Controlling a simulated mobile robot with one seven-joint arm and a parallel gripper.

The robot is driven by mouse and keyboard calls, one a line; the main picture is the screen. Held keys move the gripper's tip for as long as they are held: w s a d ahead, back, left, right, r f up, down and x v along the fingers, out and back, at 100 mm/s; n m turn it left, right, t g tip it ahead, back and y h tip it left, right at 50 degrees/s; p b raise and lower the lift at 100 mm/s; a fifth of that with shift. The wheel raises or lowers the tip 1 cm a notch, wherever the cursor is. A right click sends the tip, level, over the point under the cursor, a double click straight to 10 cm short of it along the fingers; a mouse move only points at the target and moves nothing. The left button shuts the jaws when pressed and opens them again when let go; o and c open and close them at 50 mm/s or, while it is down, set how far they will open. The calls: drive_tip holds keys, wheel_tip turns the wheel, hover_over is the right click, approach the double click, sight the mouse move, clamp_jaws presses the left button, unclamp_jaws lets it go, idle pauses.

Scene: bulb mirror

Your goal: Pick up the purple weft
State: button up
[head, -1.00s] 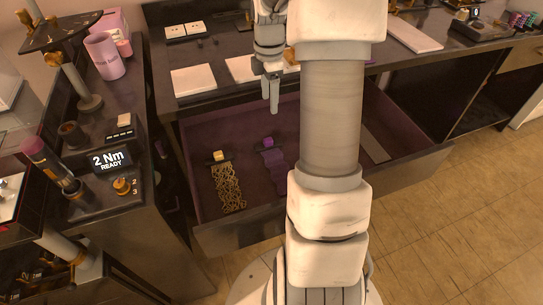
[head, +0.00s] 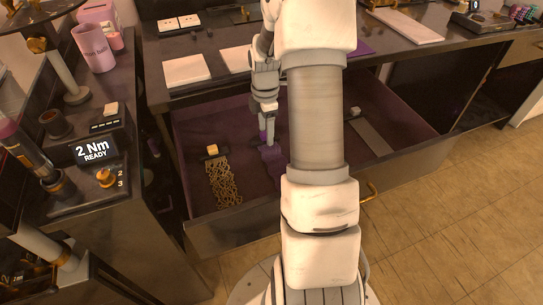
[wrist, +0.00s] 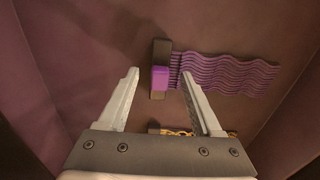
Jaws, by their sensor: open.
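The purple weft (wrist: 225,74) is a wavy purple bundle lying on the drawer floor, with a purple block (wrist: 160,78) on a dark strip at its end. In the head view the weft (head: 271,165) is partly hidden by my arm and gripper. My gripper (wrist: 162,72) is open and empty, above the weft's block end, its two fingers spread to either side in the wrist view. It also shows in the head view (head: 267,140), reaching down into the drawer. It does not visibly touch the weft.
A golden weft (head: 224,182) with a pale block lies to the left in the same open drawer (head: 215,239). A grey weft (head: 370,135) lies at the right. The drawer walls surround the gripper, and the counter (head: 205,92) edge is behind it.

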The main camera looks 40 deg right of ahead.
drive_tip(key=shift+f, duration=0.75)
drive_tip(key=shift+c, duration=0.3)
clamp_jaws()
drive_tip(key=shift+r, duration=0.15)
